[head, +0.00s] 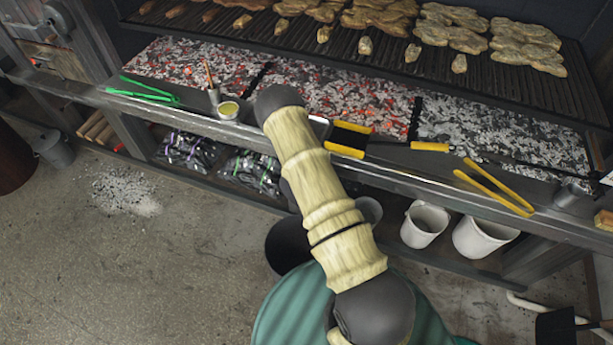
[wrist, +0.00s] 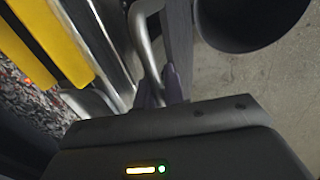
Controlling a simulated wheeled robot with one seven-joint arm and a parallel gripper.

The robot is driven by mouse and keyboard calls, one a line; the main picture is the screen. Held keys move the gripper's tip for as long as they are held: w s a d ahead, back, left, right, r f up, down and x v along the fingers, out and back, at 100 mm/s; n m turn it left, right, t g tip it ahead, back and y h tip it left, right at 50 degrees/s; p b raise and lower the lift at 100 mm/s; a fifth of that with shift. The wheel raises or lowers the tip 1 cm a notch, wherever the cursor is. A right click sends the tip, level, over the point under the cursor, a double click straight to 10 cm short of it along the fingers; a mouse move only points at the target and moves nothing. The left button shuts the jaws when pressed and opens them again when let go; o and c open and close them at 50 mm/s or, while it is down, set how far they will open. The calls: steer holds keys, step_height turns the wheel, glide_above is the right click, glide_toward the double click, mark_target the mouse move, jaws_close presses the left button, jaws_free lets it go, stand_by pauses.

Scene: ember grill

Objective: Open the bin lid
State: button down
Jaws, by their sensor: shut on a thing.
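In the wrist view, the dark fingers of my gripper (wrist: 168,88) are closed on a curved grey metal handle (wrist: 150,50). The handle is beside the grill's front ledge; I cannot tell whether it belongs to a bin lid. In the head view my arm covers the gripper and the handle. A dark round bin (head: 287,243) stands on the floor below the ledge, partly hidden by my arm. A dark rounded shape, probably this bin, fills the upper right of the wrist view (wrist: 250,18). No separate lid is clearly visible.
Yellow-handled tools (head: 348,140) and yellow tongs (head: 495,186) lie along the ledge. Green tongs (head: 143,93) and a small yellow-filled cup (head: 229,109) are left of my arm. Glowing coals (head: 310,92) lie behind. White buckets (head: 424,224) stand below. The floor at left is mostly clear.

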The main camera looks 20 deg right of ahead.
steer(key=shift+w+d+f+b, duration=0.2)
steer(key=shift+w+d+b, duration=0.25)
steer(key=shift+w+d, duration=0.45)
steer(key=shift+w+d+f+b, duration=0.15)
steer(key=shift+w+d+b, duration=0.45)
steer(key=shift+d, duration=0.5)
steer(key=c, duration=1.5)
jaws_free()
steer(key=shift+w, duration=0.1)
steer(key=shift+w+a+r, duration=0.1)
steer(key=shift+r, duration=0.05)
steer(key=shift+b+v, duration=2.2)
steer(key=shift+v, duration=6.4)
